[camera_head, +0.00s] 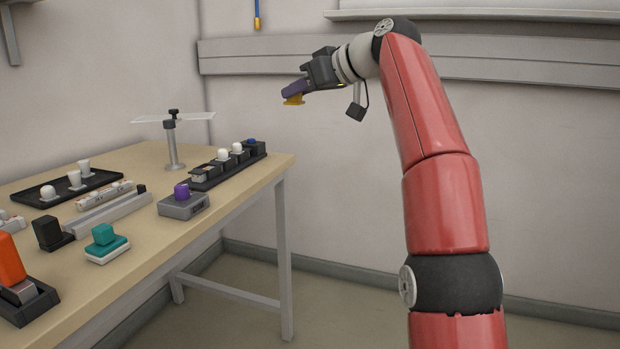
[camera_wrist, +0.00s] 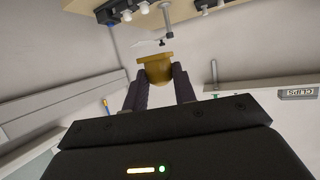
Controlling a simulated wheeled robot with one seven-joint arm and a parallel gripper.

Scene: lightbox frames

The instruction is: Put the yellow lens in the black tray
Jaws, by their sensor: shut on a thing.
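My gripper (camera_head: 296,92) is raised beyond and above the far right corner of the table, clear of it. It is shut on the yellow lens (camera_head: 294,100), which hangs at the fingertips. In the wrist view the lens (camera_wrist: 155,68) is amber, with a wide rim and a rounded body between the two dark fingers. A flat black tray (camera_head: 104,178) lies at the left back of the table, with several white pieces standing in it. My gripper is far to the right of this tray.
A black rack (camera_head: 213,179) with white knobs stands at the table's right end. A grey post with a clear plate (camera_head: 172,145) rises behind it. A purple-knobbed grey block (camera_head: 183,205), a teal block (camera_head: 104,240) and a black block (camera_head: 50,233) stand nearer the front.

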